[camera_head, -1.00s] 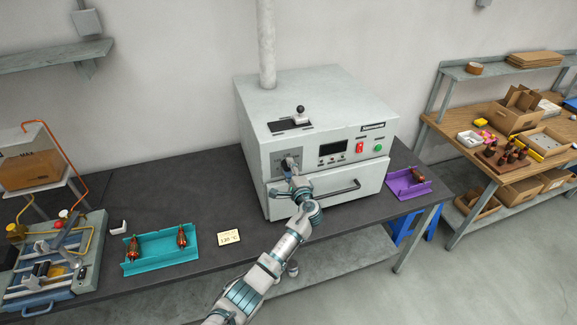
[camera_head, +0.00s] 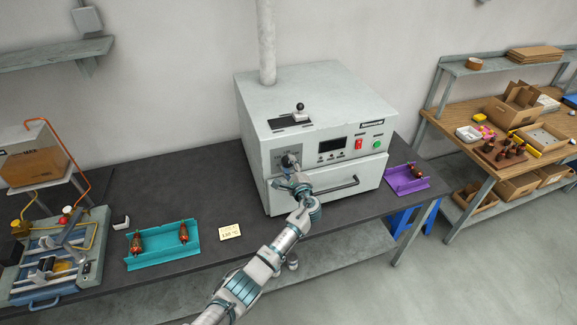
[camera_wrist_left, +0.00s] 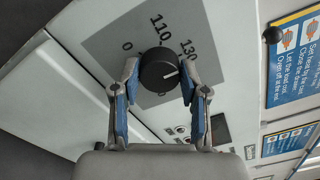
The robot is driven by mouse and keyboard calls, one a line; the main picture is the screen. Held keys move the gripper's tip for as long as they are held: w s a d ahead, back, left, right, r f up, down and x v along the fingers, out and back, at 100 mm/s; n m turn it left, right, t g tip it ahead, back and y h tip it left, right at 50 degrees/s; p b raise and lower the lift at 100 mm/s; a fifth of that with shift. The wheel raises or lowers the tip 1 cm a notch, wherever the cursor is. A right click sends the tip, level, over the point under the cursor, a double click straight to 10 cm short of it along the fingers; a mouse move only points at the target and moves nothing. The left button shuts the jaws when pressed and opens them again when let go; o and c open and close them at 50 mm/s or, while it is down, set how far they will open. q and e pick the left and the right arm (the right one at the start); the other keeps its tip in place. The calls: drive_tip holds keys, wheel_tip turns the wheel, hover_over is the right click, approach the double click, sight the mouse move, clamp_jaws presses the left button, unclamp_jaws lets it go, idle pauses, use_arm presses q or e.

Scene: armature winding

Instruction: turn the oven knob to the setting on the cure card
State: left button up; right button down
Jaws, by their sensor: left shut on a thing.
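The oven knob (camera_wrist_left: 158,70) is round and black, on a grey dial plate marked 0, 110 and 130 in the left wrist view. Its white pointer line points right, a little below the 130 mark in that picture. My left gripper (camera_wrist_left: 158,82) is shut on the knob, one blue-padded finger on each side. In the head view my left gripper (camera_head: 290,166) reaches the front of the grey oven (camera_head: 320,100) and hides most of the knob. The cure card (camera_head: 230,231) lies on the dark bench; its print is too small to read surely. My right gripper is out of view.
A teal tray (camera_head: 163,256) with two wound armatures lies left of the card. A purple tray (camera_head: 407,188) with an armature lies right of the oven. A winding fixture (camera_head: 60,265) stands at far left.

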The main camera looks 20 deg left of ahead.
use_arm(q)
drive_tip(key=shift+d+f, duration=0.15)
drive_tip(key=shift+f, duration=0.35)
drive_tip(key=o, duration=1)
drive_tip(key=shift+o, duration=0.7)
drive_tip(key=shift+w+d+r, duration=0.1)
drive_tip(key=shift+d+r, duration=0.05)
drive_tip(key=v, duration=1.2)
drive_tip(key=shift+d, duration=0.15)
drive_tip(key=shift+w, duration=0.1)
